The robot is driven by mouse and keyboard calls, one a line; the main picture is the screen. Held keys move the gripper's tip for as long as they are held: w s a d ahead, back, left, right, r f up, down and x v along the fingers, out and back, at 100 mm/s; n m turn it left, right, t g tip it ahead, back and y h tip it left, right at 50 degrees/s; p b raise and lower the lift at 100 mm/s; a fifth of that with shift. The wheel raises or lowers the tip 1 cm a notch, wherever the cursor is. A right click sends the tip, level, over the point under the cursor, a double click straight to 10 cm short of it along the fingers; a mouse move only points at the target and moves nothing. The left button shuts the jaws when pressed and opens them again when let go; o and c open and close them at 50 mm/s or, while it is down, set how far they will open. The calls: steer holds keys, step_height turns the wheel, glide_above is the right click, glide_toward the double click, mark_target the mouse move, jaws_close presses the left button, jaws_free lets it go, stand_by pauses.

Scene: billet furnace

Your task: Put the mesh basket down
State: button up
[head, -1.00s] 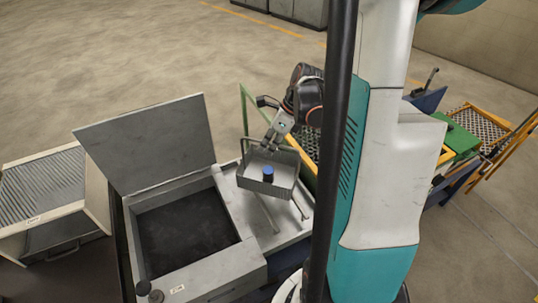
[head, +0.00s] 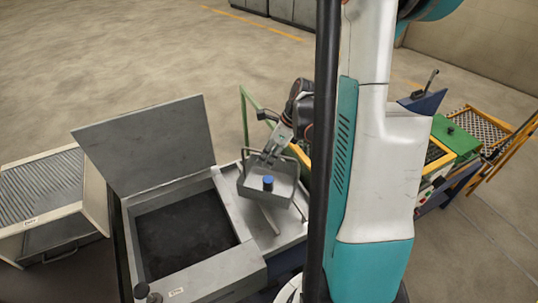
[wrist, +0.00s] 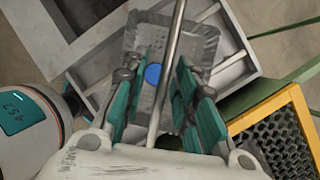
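The mesh basket (head: 255,190) is a small grey open basket with an upright handle and a blue cylinder (head: 268,183) inside. It hangs over the grey tray shelf (head: 290,232) to the right of the tank; the gap beneath it is hard to judge. My gripper (head: 278,142) is above the basket at its handle. In the wrist view, the handle bar (wrist: 171,55) runs between the teal-padded fingers (wrist: 165,66), and the basket (wrist: 193,42) lies beyond them. The exact finger contact is hard to make out, but the basket moves with the gripper.
A slatted rack (head: 45,190) stands at far left. A green rail (head: 244,115) is behind the shelf. A yellow-framed mesh panel (wrist: 270,110) is close at right in the wrist view.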

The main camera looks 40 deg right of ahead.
steer(key=p+v, duration=0.2)
steer(key=v, duration=1)
steer(key=shift+p, duration=0.3)
stand_by(1.0)
